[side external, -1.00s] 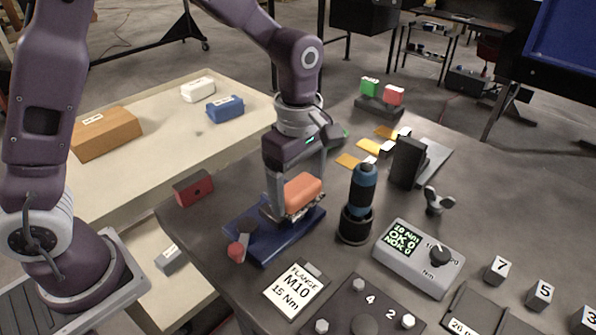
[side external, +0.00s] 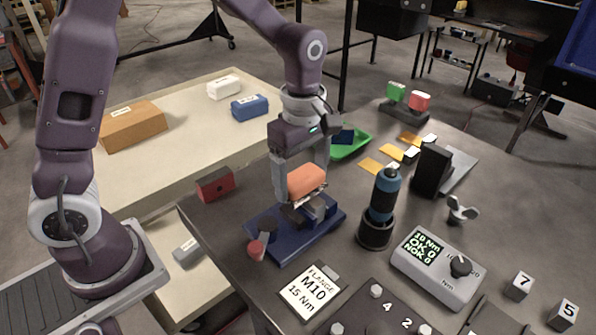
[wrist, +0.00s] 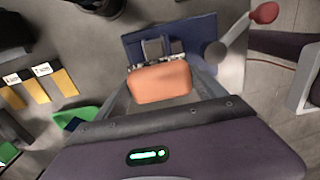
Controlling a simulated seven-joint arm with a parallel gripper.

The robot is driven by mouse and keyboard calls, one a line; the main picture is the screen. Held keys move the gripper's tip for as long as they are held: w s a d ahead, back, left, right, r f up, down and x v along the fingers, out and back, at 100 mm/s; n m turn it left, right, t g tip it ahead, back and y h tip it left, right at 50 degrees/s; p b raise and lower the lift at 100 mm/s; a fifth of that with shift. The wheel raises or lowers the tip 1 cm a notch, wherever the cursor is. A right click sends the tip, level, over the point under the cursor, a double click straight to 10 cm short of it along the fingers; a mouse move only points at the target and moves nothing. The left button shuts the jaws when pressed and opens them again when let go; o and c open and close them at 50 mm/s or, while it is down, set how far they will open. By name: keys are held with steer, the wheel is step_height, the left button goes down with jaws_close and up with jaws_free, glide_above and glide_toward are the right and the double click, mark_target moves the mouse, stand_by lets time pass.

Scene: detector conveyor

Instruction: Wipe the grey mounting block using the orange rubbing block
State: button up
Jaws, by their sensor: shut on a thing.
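My gripper (side external: 302,190) is shut on the orange rubbing block (side external: 306,180), which is held roughly level between the fingers. The wrist view also shows the orange block (wrist: 160,82) between the fingers. Below it is a dark blue base (side external: 285,238) on the dark bench. The grey mounting block (wrist: 177,47) shows on this base in the wrist view, just beyond the orange block's edge. Whether the two blocks touch I cannot tell.
A red-knobbed lever (side external: 257,248) stands at the base's near left. A blue-and-black driver in a holder (side external: 376,232) stands to the right, with a display box (side external: 437,272) beyond. A green tray (side external: 352,146) lies behind my gripper. A label card (side external: 310,290) lies in front.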

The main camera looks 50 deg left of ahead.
mark_target(319, 204)
steer(key=shift+d, duration=2.4)
step_height(319, 204, up, 8)
